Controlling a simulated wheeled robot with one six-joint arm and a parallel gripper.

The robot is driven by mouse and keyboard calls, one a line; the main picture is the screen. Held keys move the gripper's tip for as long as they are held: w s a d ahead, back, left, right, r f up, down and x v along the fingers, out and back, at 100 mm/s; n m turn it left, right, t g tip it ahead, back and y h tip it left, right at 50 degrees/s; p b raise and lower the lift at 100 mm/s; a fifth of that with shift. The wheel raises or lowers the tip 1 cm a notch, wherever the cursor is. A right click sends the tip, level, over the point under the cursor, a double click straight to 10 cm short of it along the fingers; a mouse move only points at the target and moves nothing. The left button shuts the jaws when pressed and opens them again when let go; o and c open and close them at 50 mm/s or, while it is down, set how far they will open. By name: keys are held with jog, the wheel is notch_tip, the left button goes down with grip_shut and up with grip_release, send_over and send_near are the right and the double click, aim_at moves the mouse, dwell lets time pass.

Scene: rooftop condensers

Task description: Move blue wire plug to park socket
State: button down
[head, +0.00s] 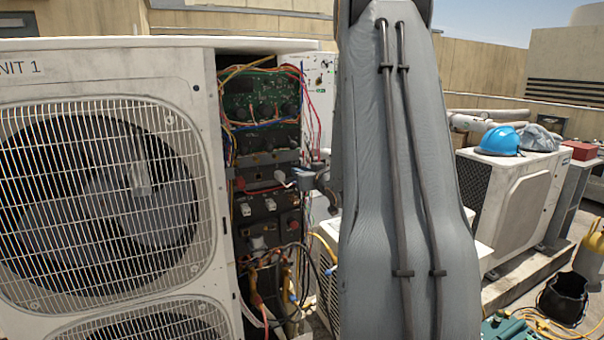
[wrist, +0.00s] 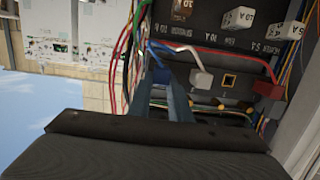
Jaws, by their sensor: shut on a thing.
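In the wrist view my gripper (wrist: 165,92) is shut on the blue wire plug (wrist: 161,75), whose blue wire rises beside the dark panel. Whether the plug sits in a socket or is clear of the panel cannot be told, as my fingers hide its lower side. Panel labels appear upside down; I cannot tell which socket is park. In the head view my gripper (head: 300,178) is at the open cabinet, small and partly unclear.
The open condenser cabinet (head: 210,130) holds a green circuit board (head: 262,95) and loose wires. Red and green wires (wrist: 125,45) hang left of my fingers in the wrist view. A blue helmet (head: 498,140) lies on another condenser at the right.

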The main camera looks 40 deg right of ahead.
jog(key=shift+w+d, duration=0.15)
jog(key=shift+w, duration=0.45)
dwell(0.3)
jog(key=c, duration=1.5)
grip_release()
jog(key=shift+c, duration=0.2)
